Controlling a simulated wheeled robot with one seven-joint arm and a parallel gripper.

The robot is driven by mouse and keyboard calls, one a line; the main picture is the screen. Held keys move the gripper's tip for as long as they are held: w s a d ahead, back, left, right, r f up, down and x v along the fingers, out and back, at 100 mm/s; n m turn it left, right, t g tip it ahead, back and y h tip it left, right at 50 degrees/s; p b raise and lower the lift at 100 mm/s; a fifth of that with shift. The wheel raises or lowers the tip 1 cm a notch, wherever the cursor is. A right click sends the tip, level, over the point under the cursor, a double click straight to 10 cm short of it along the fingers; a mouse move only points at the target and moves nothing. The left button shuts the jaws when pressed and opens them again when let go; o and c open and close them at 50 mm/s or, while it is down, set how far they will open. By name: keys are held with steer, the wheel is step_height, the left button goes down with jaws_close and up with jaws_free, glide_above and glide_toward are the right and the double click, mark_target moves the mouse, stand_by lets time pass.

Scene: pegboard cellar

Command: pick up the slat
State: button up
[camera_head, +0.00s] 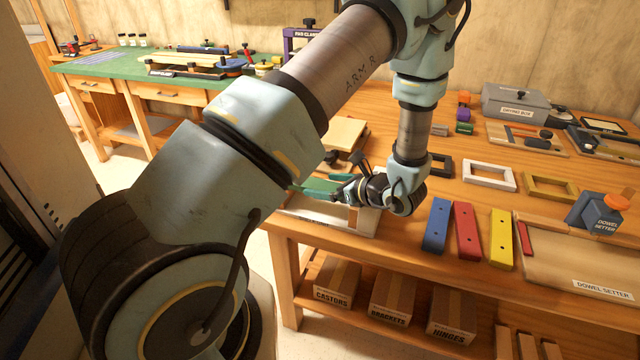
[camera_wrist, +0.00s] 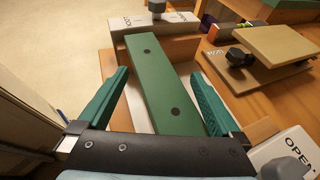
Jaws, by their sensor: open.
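A green slat (camera_wrist: 161,92) with two dark holes lies lengthwise between my fingers in the wrist view. It rests in a wooden fixture with white end blocks, one of which (camera_wrist: 130,42) is at its far end. My gripper (camera_wrist: 160,76) is open, with one teal finger on each side of the slat and a visible gap to each side. In the head view my gripper (camera_head: 318,188) is low over the near left corner of the bench, above the fixture (camera_head: 357,222). My wrist and fingers largely hide the slat there.
Blue (camera_head: 437,226), red (camera_head: 467,231) and yellow (camera_head: 501,238) slats lie on the bench right of my gripper. Frames and a dowel setter (camera_head: 598,212) stand farther right. A raised wooden block (camera_wrist: 278,50) with a dark knob is close right of the fixture.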

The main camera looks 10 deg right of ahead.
steer(key=shift+w+a+f, duration=0.1)
steer(key=shift+w, duration=0.05)
steer(key=c, duration=1.5)
